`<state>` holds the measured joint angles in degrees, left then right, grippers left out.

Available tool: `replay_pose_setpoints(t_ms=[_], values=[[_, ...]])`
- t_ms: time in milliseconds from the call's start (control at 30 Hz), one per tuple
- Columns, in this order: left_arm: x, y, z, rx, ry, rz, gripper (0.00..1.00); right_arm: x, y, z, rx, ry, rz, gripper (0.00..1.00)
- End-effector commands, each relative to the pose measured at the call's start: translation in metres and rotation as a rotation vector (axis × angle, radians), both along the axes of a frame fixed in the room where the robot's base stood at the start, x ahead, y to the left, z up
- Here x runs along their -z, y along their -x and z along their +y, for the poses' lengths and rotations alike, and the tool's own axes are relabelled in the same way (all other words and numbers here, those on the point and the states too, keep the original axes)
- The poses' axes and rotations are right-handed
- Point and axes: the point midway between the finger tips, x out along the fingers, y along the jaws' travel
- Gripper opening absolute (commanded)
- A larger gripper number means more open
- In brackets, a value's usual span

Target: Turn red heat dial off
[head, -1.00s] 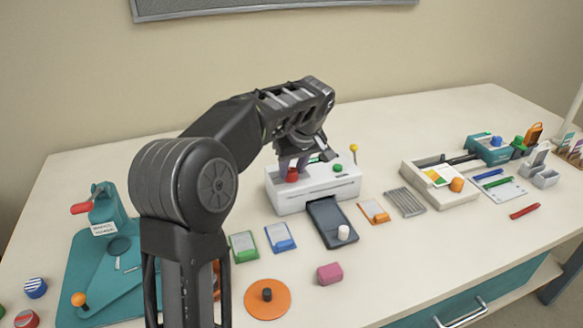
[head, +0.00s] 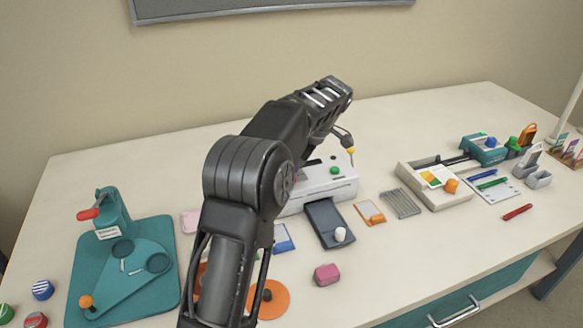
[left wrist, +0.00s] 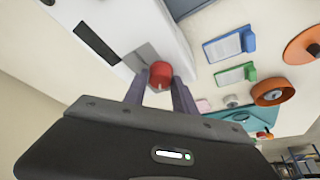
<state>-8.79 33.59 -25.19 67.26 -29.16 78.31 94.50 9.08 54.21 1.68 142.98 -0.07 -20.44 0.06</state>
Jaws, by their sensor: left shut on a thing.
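The red heat dial (left wrist: 160,75) is between the fingers of my left gripper (left wrist: 160,84) in the left wrist view, at the edge of the white laminator (left wrist: 135,28). The fingers stand on both sides of the dial and are shut on it. In the head view the laminator (head: 330,190) stands mid-table, with a green button (head: 334,170) on top. My left arm hides the dial and the fingertips there. I cannot read which way the dial points. My right gripper is not in view.
A yellow-tipped lever (head: 351,150) stands beside my left wrist. A black tray (head: 325,222) with a white knob lies before the laminator. A pink block (head: 326,274) is nearer. A teal press (head: 115,250) stands left and a beige trimmer (head: 435,185) right.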

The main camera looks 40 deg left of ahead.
Motion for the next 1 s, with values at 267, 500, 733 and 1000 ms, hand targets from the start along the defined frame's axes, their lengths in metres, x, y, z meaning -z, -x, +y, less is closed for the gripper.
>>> replay_pose_setpoints(t_ms=[267, 500, 733, 1000], values=[[0.0008, -0.0003, -0.0003, -0.011, 0.001, 0.000, 0.00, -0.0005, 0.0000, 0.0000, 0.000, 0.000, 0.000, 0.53], [0.0009, -0.0002, -0.0003, -0.010, 0.001, 0.000, 0.40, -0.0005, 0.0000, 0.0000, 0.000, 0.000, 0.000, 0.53], [0.0006, -0.0001, -0.0002, -0.010, 0.001, 0.000, 0.53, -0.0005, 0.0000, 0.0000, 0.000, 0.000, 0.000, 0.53], [-0.0034, -0.0007, -0.0014, -0.008, 0.001, -0.001, 0.53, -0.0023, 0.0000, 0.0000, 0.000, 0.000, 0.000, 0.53]])
